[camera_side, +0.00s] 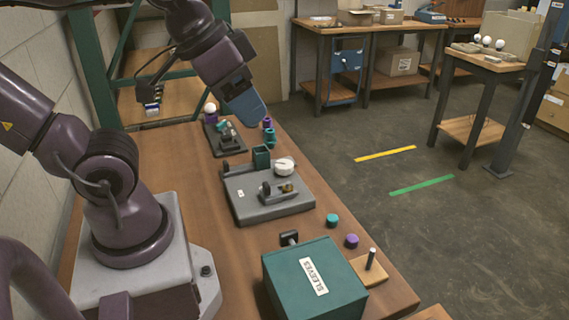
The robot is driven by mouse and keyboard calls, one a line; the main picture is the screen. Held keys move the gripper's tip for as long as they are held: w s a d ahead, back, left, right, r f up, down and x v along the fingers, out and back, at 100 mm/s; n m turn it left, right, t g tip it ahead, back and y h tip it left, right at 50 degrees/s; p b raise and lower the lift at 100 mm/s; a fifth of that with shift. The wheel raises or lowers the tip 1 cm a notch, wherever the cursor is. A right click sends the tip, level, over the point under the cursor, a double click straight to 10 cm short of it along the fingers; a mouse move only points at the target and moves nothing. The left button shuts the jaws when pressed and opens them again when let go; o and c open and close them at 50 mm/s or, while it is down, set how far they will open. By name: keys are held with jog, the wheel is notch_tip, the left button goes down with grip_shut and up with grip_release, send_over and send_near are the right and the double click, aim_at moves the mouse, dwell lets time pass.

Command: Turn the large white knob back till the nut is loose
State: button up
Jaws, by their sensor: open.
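The large white knob (284,166) stands on the back right part of a grey fixture plate (262,208) on the bench. A small brass-coloured part (287,188), perhaps the nut, sits in a grey holder in front of the knob; it is too small to tell whether it is tight or loose. My gripper (247,112), with a blue body, hangs above the bench behind and to the left of the knob. It is apart from the knob. It is open, and nothing shows in it; its fingertips are hard to make out.
A dark green block (261,156) stands left of the knob. Behind it are a second grey fixture (226,140) and small teal and purple sleeves. A green SLEEVES box (314,281) stands in front. A peg on a wooden base (370,262) is near the bench's right edge.

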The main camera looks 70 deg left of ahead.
jog(key=shift+o, duration=0.4)
jog(key=o, duration=0.3)
jog(key=shift+a, duration=0.1)
jog(key=shift+o, duration=0.4)
jog(key=w+a+f+n+g, duration=0.1)
jog(key=w+a+f+g, duration=0.1)
jog(key=a+f, duration=0.1)
jog(key=shift+w+n, duration=0.25)
jog(key=shift+n, duration=0.15)
jog(key=m+g, duration=0.4)
jog(key=m, duration=0.3)
send_over(284, 164)
notch_tip(284, 164, down, 16)
notch_tip(284, 164, down, 12)
jog(key=shift+f, duration=0.15)
jog(key=shift+n, duration=0.3)
jog(key=c, duration=0.9)
